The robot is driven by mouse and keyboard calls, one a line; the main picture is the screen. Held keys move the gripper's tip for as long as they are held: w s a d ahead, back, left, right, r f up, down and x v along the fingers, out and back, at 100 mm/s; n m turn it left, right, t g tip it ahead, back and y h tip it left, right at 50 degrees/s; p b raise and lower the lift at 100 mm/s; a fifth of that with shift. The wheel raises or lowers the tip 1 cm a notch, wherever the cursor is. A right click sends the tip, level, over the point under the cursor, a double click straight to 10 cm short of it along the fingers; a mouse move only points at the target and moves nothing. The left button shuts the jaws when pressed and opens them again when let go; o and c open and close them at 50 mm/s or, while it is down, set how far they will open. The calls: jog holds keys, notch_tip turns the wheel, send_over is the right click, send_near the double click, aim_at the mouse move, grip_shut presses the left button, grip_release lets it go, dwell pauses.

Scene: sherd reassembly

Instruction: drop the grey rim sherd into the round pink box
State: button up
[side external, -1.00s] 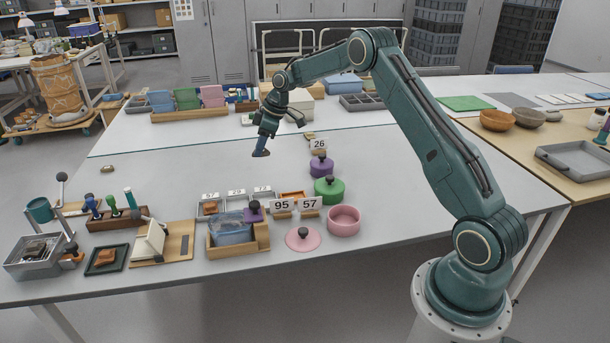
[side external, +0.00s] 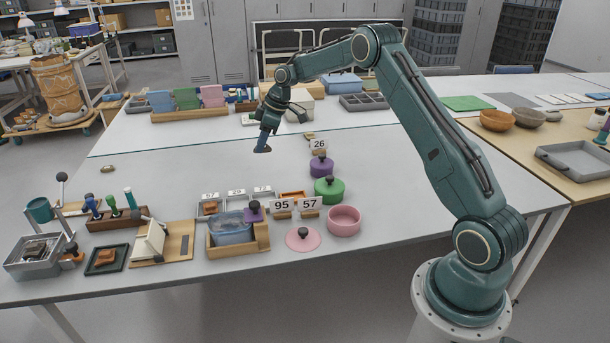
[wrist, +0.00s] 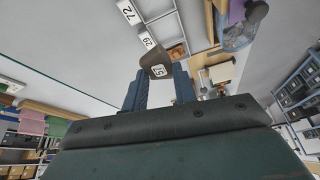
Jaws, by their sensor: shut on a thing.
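The round pink box (side external: 343,222) stands open on the table; its pink lid with a dark knob (side external: 303,239) lies just left of it. My gripper (side external: 262,147) is in the air over the middle of the table, behind and left of the box. In the wrist view my gripper (wrist: 160,88) is shut on the grey rim sherd (wrist: 151,57), which sticks out past the blue fingertips. A white tag reading 57 shows against the sherd; I cannot tell whether it is on it or behind it. The sherd is not distinct in the side view.
Number cards (side external: 282,206) and small trays stand left of the pink box. A green round box (side external: 329,189) and a purple one (side external: 321,167) stand behind it. A wooden tray with a blue container (side external: 232,228) is at front left. The table under my gripper is clear.

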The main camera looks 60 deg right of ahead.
jog(key=s+d+f, duration=0.2)
jog(key=s+f, duration=0.1)
jog(key=s, duration=0.5)
jog(key=s+d+f, duration=0.1)
jog(key=s+f, duration=0.2)
jog(key=s, duration=0.6)
jog(key=s+d+f, duration=0.2)
jog(key=s+f, duration=0.1)
jog(key=s, duration=0.6)
jog(key=shift+d+f, duration=0.2)
jog(key=shift+d, duration=0.15)
jog(key=shift+f, duration=0.2)
jog(key=shift+w+f, duration=0.1)
jog(key=shift+f, duration=2.7)
jog(key=o, duration=1)
